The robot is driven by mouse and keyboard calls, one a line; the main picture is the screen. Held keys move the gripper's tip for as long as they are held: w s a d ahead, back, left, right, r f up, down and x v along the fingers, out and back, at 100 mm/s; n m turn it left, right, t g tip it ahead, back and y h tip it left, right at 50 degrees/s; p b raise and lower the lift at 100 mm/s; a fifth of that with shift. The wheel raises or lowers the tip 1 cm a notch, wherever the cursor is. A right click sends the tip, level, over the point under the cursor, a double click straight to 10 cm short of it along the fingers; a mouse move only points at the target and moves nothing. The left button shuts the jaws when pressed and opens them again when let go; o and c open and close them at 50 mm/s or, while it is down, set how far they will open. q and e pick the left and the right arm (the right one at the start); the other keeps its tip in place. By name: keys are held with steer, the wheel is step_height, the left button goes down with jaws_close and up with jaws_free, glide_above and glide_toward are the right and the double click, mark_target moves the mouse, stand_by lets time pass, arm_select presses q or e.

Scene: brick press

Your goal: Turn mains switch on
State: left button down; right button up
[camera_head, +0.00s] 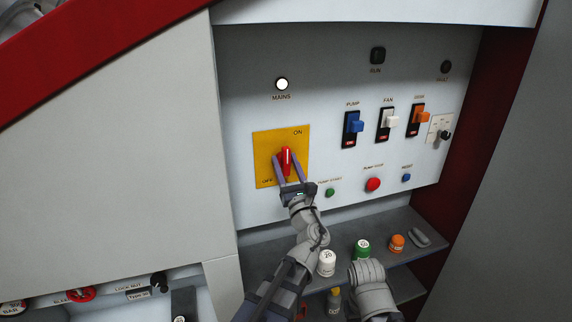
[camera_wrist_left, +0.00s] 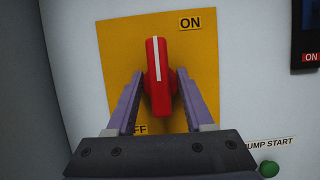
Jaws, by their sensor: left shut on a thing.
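The mains switch is a red rotary handle (camera_head: 287,160) on a yellow plate (camera_head: 263,148), with ON at the upper right and OFF at the lower left. In the left wrist view the red handle (camera_wrist_left: 158,62) stands nearly upright, its white line pointing up. My left gripper (camera_head: 288,172) has one finger on each side of the handle and is shut on it. The fingers partly cover the OFF label. The round MAINS lamp (camera_head: 282,84) above the plate is bright white. My right gripper is not in view.
Right of the plate are the blue PUMP switch (camera_head: 355,126), white FAN switch (camera_head: 391,121) and an orange switch (camera_head: 421,117). Below them are a green button (camera_head: 330,193), red button (camera_head: 373,185) and blue button (camera_head: 407,177). A shelf below holds several small capped items.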

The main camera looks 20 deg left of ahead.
mark_target(287, 167)
arm_select(q)
steer(key=c, duration=0.7)
jaws_free()
steer(key=b+v, duration=0.2)
steer(key=v, duration=0.4)
steer(key=shift+s+d+f+b, duration=0.15)
steer(key=shift+s+b, duration=0.1)
steer(key=shift+b, duration=0.15)
steer(key=shift+s+d+f, duration=0.15)
steer(key=shift+s+d, duration=0.15)
steer(key=shift+s, duration=0.1)
